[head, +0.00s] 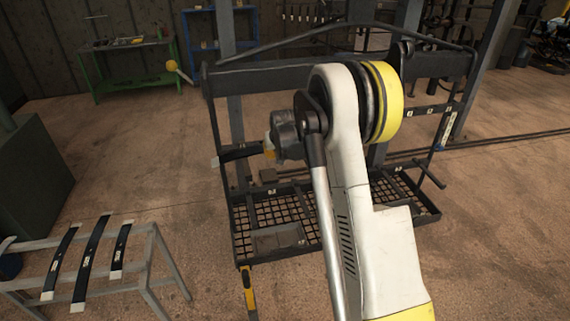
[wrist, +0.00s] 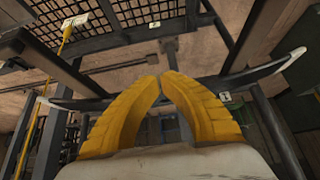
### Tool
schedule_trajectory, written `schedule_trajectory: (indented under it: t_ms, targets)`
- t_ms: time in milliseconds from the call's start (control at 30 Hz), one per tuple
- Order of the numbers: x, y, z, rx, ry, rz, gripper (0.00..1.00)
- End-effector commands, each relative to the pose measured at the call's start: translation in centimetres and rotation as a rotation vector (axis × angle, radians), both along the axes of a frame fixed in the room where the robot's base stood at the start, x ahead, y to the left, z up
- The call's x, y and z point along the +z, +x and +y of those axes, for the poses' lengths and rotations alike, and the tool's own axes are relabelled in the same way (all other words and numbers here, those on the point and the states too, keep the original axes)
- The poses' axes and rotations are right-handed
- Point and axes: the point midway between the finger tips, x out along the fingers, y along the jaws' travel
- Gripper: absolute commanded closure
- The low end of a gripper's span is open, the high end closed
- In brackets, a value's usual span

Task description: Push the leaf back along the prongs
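A dark, curved leaf with pale ends (wrist: 255,75) runs across the wrist view, its middle hidden behind my fingers. In the head view a dark leaf (head: 238,153) with a pale left end shows at the rack's left side, beside my gripper (head: 268,148). In the wrist view my gripper (wrist: 159,77) has its two yellow fingers brought together at the tips, in front of the leaf. I cannot tell whether they touch it. No leaf is seen pinched between them. The prongs under the leaf are mostly hidden by my arm and fingers.
The dark rack (head: 240,75) has a mesh tray (head: 265,218) below. A grey stand (head: 150,262) with several leaves is at lower left. A green bench (head: 125,75) stands behind; the floor between is clear.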

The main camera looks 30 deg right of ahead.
Motion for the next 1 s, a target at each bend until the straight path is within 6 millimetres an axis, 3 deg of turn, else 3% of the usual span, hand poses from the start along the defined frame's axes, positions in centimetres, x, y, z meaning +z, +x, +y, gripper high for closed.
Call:
schedule_trajectory:
  t_ms: [433,1000]
  targets:
    - [0.0,1.1,-0.3,0.0,0.0,-0.001,1.0]
    - [0.0,-3.6,1.0,0.0,0.0,0.0,1.0]
